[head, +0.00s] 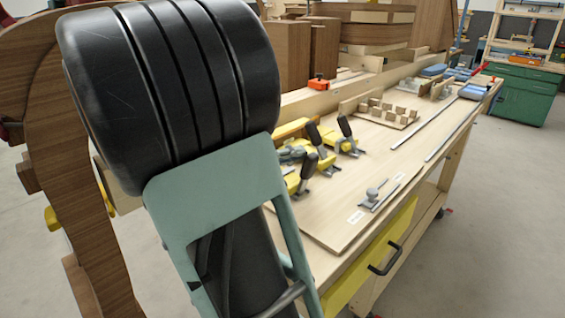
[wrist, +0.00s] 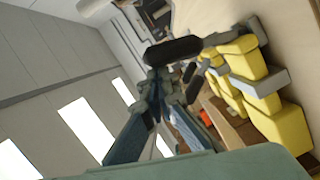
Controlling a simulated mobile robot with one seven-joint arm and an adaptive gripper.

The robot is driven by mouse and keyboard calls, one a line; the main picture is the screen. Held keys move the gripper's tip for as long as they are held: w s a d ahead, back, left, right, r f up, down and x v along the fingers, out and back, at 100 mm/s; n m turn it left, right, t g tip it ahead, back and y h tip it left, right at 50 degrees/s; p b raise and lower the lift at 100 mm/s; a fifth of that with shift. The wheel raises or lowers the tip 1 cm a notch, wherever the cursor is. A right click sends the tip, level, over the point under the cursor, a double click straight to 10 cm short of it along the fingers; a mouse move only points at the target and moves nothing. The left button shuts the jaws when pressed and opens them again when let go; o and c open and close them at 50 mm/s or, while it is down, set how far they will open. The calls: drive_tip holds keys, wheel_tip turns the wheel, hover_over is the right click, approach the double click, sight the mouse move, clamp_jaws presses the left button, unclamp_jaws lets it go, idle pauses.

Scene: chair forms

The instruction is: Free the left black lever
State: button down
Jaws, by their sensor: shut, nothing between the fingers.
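Several toggle clamps with yellow bodies and black levers stand on the wooden board in the head view. A near black lever (head: 308,168) leans up at the front; two others, a middle lever (head: 313,133) and a right lever (head: 345,125), stand behind it. I cannot tell for sure which is the left one. In the wrist view, a black lever (wrist: 172,51) lies across just beyond my gripper (wrist: 158,82), joined by a grey arm to a yellow clamp body (wrist: 238,47). My gripper is shut and empty, its tips close to that lever; contact cannot be told.
My arm fills the left-middle of the head view and hides part of the bench (head: 330,215). A small grey knobbed fitting (head: 372,195) and a notched wooden block (head: 388,112) sit on the board. A brown wooden form (head: 60,110) stands at left.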

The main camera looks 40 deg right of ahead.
sight(311, 165)
drive_tip(key=shift+s+d+f+m+t+y+b, duration=0.15)
drive_tip(key=shift+s+f+m+y+b, duration=0.1)
drive_tip(key=shift+s+m+b, duration=0.7)
drive_tip(key=shift+s+f+m+t+y+b, duration=0.2)
drive_tip(key=shift+s+m+b, duration=0.45)
drive_tip(key=shift+s+b, duration=0.55)
drive_tip(key=shift+w, duration=0.1)
